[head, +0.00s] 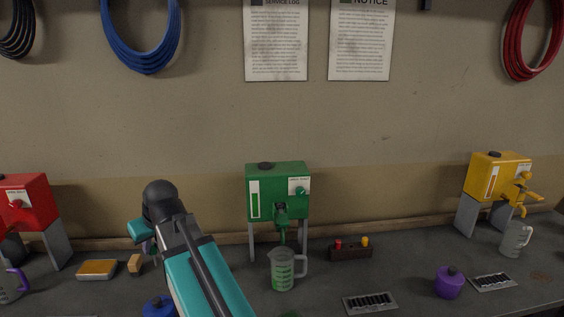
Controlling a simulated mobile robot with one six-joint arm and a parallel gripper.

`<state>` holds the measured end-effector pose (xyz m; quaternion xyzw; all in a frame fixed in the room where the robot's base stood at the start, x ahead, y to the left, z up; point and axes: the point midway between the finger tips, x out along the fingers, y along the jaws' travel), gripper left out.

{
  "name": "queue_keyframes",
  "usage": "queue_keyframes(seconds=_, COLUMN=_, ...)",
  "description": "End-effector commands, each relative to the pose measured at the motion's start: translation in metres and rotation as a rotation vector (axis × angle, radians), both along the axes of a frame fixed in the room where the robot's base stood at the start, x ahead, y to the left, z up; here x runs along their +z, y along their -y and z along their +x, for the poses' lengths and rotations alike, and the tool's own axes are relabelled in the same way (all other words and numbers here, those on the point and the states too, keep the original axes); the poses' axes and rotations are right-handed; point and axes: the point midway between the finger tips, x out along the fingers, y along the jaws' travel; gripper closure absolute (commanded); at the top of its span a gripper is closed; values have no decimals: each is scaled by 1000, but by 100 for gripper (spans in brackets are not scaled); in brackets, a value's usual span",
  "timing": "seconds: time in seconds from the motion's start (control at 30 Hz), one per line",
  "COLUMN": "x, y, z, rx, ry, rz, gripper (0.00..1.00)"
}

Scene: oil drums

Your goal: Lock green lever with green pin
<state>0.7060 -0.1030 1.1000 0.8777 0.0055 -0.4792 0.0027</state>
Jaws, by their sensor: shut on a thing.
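The green drum (277,180) stands on grey legs in the middle, against the wall. Its green lever (282,214) is on the tap at the drum's front; its exact position is hard to tell. A clear measuring jug (282,272) with green marks stands below the tap. My gripper (148,246) is left of the green drum, at the end of my teal arm, and apart from it. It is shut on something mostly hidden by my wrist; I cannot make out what. No loose green pin shows.
A red drum (28,203) stands at left and a yellow drum (498,178) at right. A yellow sponge (97,269), blue container (160,307), purple container (449,283) and drain grates (370,303) are on the bench.

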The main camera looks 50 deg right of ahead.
Motion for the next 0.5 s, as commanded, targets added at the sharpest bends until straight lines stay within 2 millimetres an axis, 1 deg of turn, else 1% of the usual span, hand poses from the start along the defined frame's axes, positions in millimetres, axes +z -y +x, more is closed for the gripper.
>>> queue_keyframes(seconds=0.03, x=7, y=15, z=0, rx=-3, ry=1, rz=-1, gripper=100)
queue_keyframes(seconds=0.27, x=30, y=73, z=-8, rx=16, ry=1, rz=-1, gripper=100)
queue_keyframes(seconds=0.5, x=55, y=131, z=-22, rx=41, ry=1, rz=0, gripper=100)
